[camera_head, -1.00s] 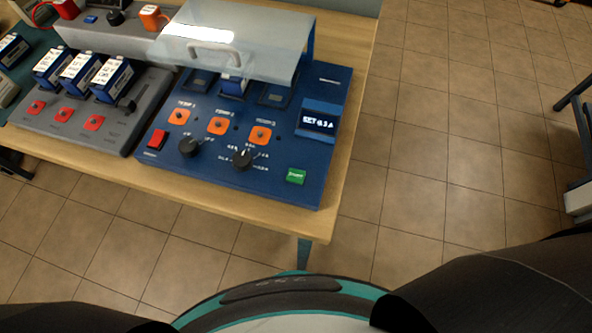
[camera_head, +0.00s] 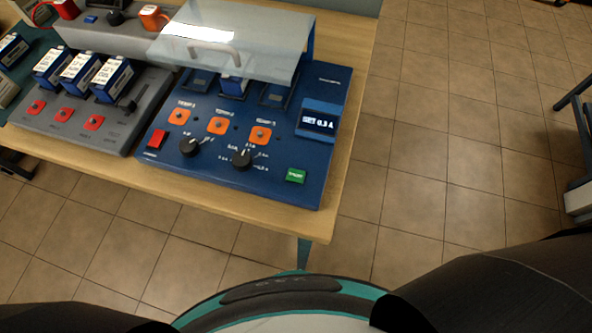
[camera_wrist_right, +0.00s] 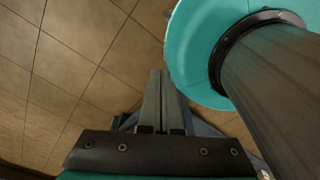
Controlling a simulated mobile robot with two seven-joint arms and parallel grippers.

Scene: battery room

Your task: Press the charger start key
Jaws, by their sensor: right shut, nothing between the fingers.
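The green start key (camera_head: 295,176) is at the front right corner of the blue charger panel (camera_head: 215,178). Nothing touches it and no gripper is near it in the head view. The display (camera_head: 318,122) above it is lit and reads about 0.3 A. Two black knobs, left (camera_head: 190,147) and right (camera_head: 242,158), and a red key (camera_head: 157,139) sit along the panel's front. My right gripper (camera_wrist_right: 160,75) shows only in the right wrist view, shut and empty, above the tiled floor beside my base. My left gripper is in neither view.
A clear cover (camera_head: 240,40) with a handle is tilted above the panel's rear slots, where a blue battery (camera_head: 234,86) stands. A grey rack (camera_head: 65,120) with several batteries is to the left. Wooden table edge (camera_head: 318,225) is in front; open floor lies right.

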